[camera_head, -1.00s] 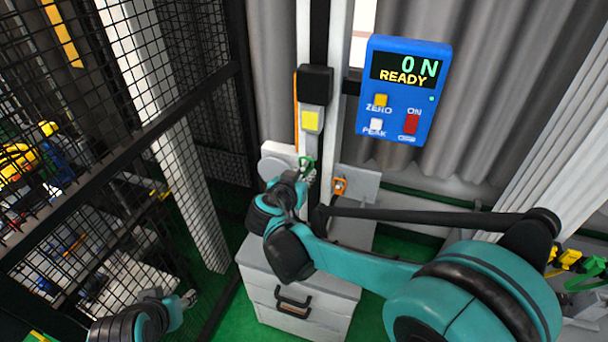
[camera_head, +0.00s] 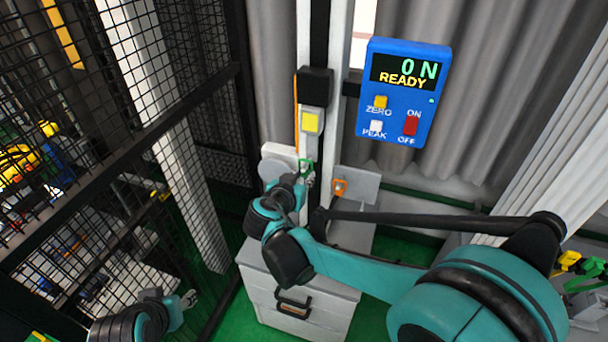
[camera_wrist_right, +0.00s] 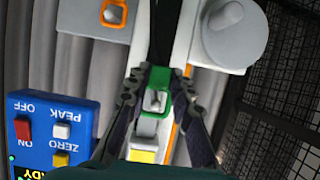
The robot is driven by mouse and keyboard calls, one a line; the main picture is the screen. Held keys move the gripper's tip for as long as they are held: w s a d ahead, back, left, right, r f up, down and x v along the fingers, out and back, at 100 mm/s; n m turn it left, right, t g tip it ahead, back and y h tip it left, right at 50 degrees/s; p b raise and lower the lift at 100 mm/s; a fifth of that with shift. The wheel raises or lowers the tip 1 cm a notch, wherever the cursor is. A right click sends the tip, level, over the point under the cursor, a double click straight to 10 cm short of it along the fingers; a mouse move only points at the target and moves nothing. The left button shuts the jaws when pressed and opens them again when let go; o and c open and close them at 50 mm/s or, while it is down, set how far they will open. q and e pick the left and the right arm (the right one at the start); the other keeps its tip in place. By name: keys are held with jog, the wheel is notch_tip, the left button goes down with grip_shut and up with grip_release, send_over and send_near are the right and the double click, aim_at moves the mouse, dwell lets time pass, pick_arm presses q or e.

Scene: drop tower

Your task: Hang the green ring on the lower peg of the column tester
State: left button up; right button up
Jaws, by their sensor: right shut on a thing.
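The column tester (camera_head: 338,100) stands upright at the centre of the head view, with a grey carriage (camera_head: 311,147) bearing a yellow label. My right gripper (camera_head: 305,179) is at the column just below this carriage. In the right wrist view the right gripper (camera_wrist_right: 157,97) is shut on the green ring (camera_wrist_right: 165,78), which also shows in the head view (camera_head: 306,163). A grey metal peg (camera_wrist_right: 154,101) shows within the ring's outline; I cannot tell whether it passes through. My left gripper (camera_head: 188,299) is low at the left, away from the column; its jaws are too small to judge.
An orange ring (camera_head: 340,187) hangs on a grey plate right of the column. A blue display box (camera_head: 392,128) reads 0 N, READY. A black mesh fence (camera_head: 110,140) stands at left. A drawer cabinet (camera_head: 325,310) sits below my right arm.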

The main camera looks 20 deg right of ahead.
pick_arm(q)
jog(key=shift+r, duration=0.25)
pick_arm(e)
jog(key=shift+s+a, duration=0.7)
jog(key=shift+s, duration=0.3)
jog(key=shift+s+a, duration=0.65)
jog(key=shift+s, duration=0.35)
